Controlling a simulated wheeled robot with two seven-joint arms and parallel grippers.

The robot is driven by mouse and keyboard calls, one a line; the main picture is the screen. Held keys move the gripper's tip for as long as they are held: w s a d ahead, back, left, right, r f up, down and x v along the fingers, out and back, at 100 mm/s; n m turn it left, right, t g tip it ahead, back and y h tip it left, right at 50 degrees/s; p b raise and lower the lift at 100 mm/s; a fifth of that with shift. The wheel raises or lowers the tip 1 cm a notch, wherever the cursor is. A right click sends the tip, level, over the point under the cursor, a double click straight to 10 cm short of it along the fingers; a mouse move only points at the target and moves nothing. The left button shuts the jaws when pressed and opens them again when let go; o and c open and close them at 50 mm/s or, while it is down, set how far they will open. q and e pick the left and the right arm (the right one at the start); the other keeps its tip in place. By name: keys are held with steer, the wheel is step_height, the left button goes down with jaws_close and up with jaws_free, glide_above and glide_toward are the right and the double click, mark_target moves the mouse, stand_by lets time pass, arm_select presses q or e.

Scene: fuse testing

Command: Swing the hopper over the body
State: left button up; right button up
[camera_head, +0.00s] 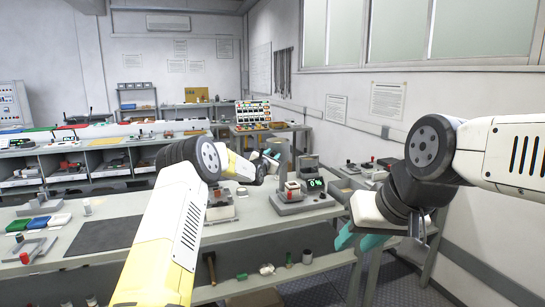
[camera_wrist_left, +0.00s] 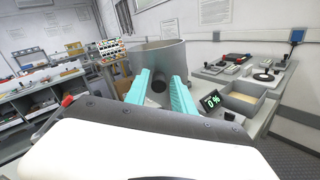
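In the left wrist view, a grey drum-like part, which looks like the hopper (camera_wrist_left: 172,52), stands just beyond my left gripper (camera_wrist_left: 160,92). Its two teal fingers are apart, with a dark round-ended part (camera_wrist_left: 157,86) showing between them; I cannot tell whether they touch it. In the head view, my left gripper (camera_head: 266,160) reaches beside the grey upright of a bench device. The device's body (camera_head: 300,205) has a small display (camera_head: 315,185), which reads 0% in the left wrist view (camera_wrist_left: 211,101). My right gripper (camera_head: 358,238) hangs at the bench's right end, teal fingers apart and empty.
The bench (camera_head: 250,229) holds a dark mat (camera_head: 103,235), small coloured boxes at left, and a grey fixture (camera_head: 220,208) partly behind my left arm. An open tray (camera_wrist_left: 243,100) lies right of the display. Shelving with bins stands behind.

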arm_select(q)
steer(key=shift+o, duration=0.4)
steer(key=shift+s+a+r, duration=0.1)
steer(key=shift+s+a, duration=0.05)
steer(key=shift+s, duration=0.35)
steer(key=v, duration=0.6)
steer(key=shift+s, duration=0.35)
steer(key=shift+a, duration=0.1)
